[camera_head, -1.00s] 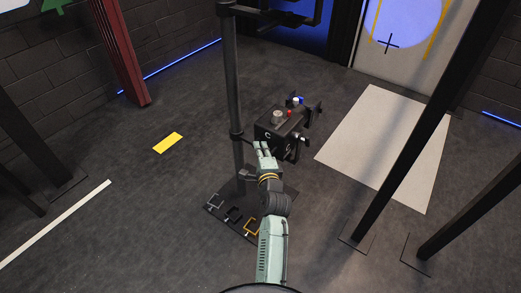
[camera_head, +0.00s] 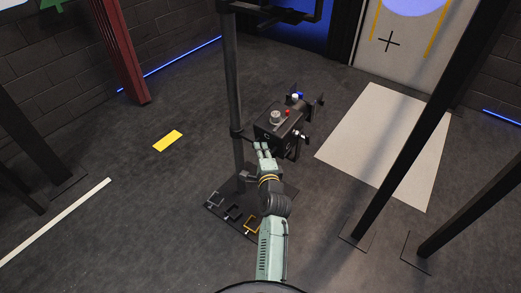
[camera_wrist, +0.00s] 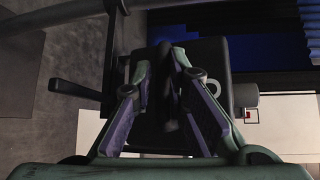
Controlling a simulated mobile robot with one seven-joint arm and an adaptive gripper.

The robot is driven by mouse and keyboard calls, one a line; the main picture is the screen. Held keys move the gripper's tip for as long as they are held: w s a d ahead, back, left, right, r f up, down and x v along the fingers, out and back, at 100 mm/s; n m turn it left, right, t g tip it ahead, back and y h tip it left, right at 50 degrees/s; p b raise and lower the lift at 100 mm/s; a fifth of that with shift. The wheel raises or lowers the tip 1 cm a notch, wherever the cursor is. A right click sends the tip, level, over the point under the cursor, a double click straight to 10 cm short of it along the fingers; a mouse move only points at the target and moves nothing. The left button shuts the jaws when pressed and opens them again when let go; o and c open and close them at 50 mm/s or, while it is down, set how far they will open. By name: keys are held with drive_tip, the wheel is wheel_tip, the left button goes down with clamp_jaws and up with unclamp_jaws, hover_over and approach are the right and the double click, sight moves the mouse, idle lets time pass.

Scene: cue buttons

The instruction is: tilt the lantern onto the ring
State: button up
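The lantern (camera_head: 281,122) is a dark box on a black post, with a grey knob and red, white and blue buttons on top. My gripper (camera_head: 264,150) is at its near end. In the wrist view my gripper (camera_wrist: 166,85) has its fingertips close together on either side of a dark upright bar at the lantern's back, seemingly holding it; the contact is in shadow. A pale violet light disc (camera_head: 418,6) lies on the far wall panel, cut by the top edge. A black cross (camera_head: 388,42) sits below and left of it. I cannot make out a ring.
A black base plate (camera_head: 236,221) with small hook marks lies under the post (camera_head: 233,90). Dark slanted posts (camera_head: 420,140) stand at the right. A pale floor panel (camera_head: 385,150) and a yellow floor mark (camera_head: 168,141) lie on open floor.

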drive_tip(key=shift+o, duration=0.3)
drive_tip(key=v, duration=0.7)
drive_tip(key=shift+s, duration=0.25)
drive_tip(key=shift+r, duration=0.1)
